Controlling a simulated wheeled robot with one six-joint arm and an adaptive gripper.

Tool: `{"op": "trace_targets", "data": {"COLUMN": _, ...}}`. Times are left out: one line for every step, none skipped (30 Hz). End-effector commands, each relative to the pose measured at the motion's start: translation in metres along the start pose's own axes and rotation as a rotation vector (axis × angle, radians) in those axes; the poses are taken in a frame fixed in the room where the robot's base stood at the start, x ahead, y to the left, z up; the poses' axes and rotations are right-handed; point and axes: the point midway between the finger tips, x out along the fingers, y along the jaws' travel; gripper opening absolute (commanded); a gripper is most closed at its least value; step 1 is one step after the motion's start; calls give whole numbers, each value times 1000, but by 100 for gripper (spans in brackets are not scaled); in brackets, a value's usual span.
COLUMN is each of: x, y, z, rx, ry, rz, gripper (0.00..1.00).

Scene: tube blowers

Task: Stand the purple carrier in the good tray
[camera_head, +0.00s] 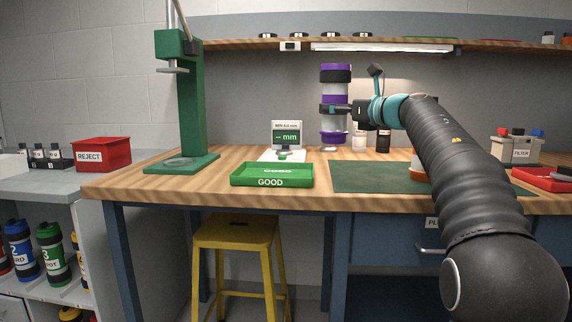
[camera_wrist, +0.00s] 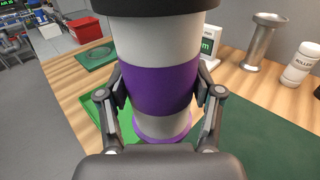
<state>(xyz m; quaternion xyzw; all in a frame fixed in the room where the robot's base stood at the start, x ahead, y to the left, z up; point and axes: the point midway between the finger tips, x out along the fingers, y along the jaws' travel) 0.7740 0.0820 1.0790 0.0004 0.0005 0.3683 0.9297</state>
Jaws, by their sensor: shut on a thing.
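The purple carrier (camera_head: 335,118) is a tall upright cylinder with purple, white and black bands. My gripper (camera_head: 337,108) is shut around its middle and holds it in the air above the bench. In the wrist view the carrier (camera_wrist: 157,90) fills the middle, with a finger of my gripper (camera_wrist: 160,88) on each side of its purple band; its top is cut off. The green good tray (camera_head: 271,180) lies at the bench's front edge, left of and lower than the carrier. In the wrist view part of the tray (camera_wrist: 88,120) shows behind the carrier, to the left.
A green press (camera_head: 192,100) stands left of the tray. A small mm display (camera_head: 287,135) stands behind the tray. A dark green mat (camera_head: 372,178) lies to its right. A red reject bin (camera_head: 102,154) is on the left side bench. A shelf (camera_head: 380,44) runs above.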

Motion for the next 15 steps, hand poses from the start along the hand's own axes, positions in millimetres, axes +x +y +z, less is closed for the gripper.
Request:
{"op": "trace_targets", "data": {"x": 7, "y": 10, "z": -8, "rx": 0, "ry": -1, "rz": 4, "gripper": 23}}
{"op": "trace_targets", "data": {"x": 11, "y": 14, "z": -12, "rx": 1, "ry": 0, "rz": 5, "gripper": 23}}
{"op": "trace_targets", "data": {"x": 17, "y": 20, "z": -17, "rx": 2, "ry": 0, "rz": 5, "gripper": 23}}
{"op": "trace_targets", "data": {"x": 21, "y": 25, "z": -21, "rx": 2, "ry": 0, "rz": 6, "gripper": 23}}
{"op": "trace_targets", "data": {"x": 25, "y": 29, "z": -24, "rx": 1, "ry": 0, "rz": 5, "gripper": 23}}
{"op": "trace_targets", "data": {"x": 30, "y": 35, "z": -29, "rx": 1, "ry": -1, "rz": 5, "gripper": 23}}
{"op": "trace_targets", "data": {"x": 34, "y": 40, "z": -32, "rx": 2, "ry": 0, "rz": 5, "gripper": 23}}
{"op": "trace_targets", "data": {"x": 38, "y": 44, "z": -36, "rx": 1, "ry": -1, "rz": 4, "gripper": 23}}
{"op": "trace_targets", "data": {"x": 44, "y": 50, "z": -41, "rx": 1, "ry": 0, "rz": 5, "gripper": 23}}
{"op": "trace_targets", "data": {"x": 47, "y": 54, "z": -44, "rx": 1, "ry": 0, "rz": 4, "gripper": 23}}
{"op": "trace_targets", "data": {"x": 51, "y": 58, "z": -47, "rx": 1, "ry": 0, "rz": 4, "gripper": 23}}
{"op": "trace_targets", "data": {"x": 55, "y": 63, "z": -51, "rx": 1, "ry": 1, "rz": 4, "gripper": 23}}
{"op": "trace_targets", "data": {"x": 58, "y": 65, "z": -53, "rx": 1, "ry": 1, "rz": 3, "gripper": 23}}
{"op": "trace_targets", "data": {"x": 61, "y": 68, "z": -55, "rx": 1, "ry": 0, "rz": 3, "gripper": 23}}
{"op": "trace_targets", "data": {"x": 64, "y": 71, "z": -57, "rx": 0, "ry": 0, "rz": 3, "gripper": 23}}
